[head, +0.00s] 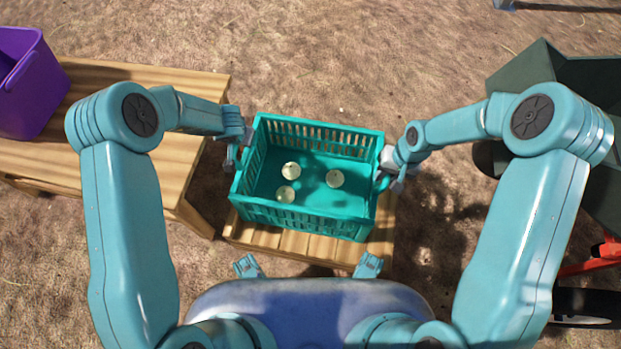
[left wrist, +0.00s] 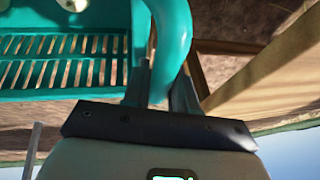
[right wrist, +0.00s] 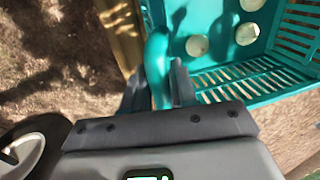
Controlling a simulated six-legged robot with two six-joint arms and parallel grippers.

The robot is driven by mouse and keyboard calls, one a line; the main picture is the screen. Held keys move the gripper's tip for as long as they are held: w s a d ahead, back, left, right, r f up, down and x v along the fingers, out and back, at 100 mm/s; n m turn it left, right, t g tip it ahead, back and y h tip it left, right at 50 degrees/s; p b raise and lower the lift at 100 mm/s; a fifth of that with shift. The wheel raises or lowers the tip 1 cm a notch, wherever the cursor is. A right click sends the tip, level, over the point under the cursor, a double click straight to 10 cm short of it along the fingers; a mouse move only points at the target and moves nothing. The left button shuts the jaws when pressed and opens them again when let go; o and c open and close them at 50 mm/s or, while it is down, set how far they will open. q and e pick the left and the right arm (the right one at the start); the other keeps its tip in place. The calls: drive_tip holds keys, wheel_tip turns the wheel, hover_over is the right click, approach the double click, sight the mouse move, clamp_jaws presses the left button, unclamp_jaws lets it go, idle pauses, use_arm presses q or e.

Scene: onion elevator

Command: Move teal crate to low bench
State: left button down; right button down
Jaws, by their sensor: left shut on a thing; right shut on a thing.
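The teal crate (head: 305,215) is in the middle of the head view, slatted, with three pale onions (head: 291,171) on its floor. It is over a small low wooden bench (head: 290,243); I cannot tell whether it touches the bench. My left gripper (head: 243,146) is shut on the crate's left handle, which shows in the left wrist view (left wrist: 176,40). My right gripper (head: 389,172) is shut on the right handle, which shows in the right wrist view (right wrist: 158,65). The crate looks roughly level. Its underside is hidden.
A larger wooden table (head: 150,85) stands at the left with a purple bin (head: 35,85) on it. A dark green cart or barrow (head: 570,75) with red parts and a wheel is at the right. Bare dirt ground lies behind the crate.

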use_arm(q)
drive_tip(key=shift+w+r, duration=0.1)
drive_tip(key=shift+r, duration=0.05)
use_arm(e)
drive_tip(key=shift+w+r, duration=0.1)
drive_tip(key=shift+r, duration=0.05)
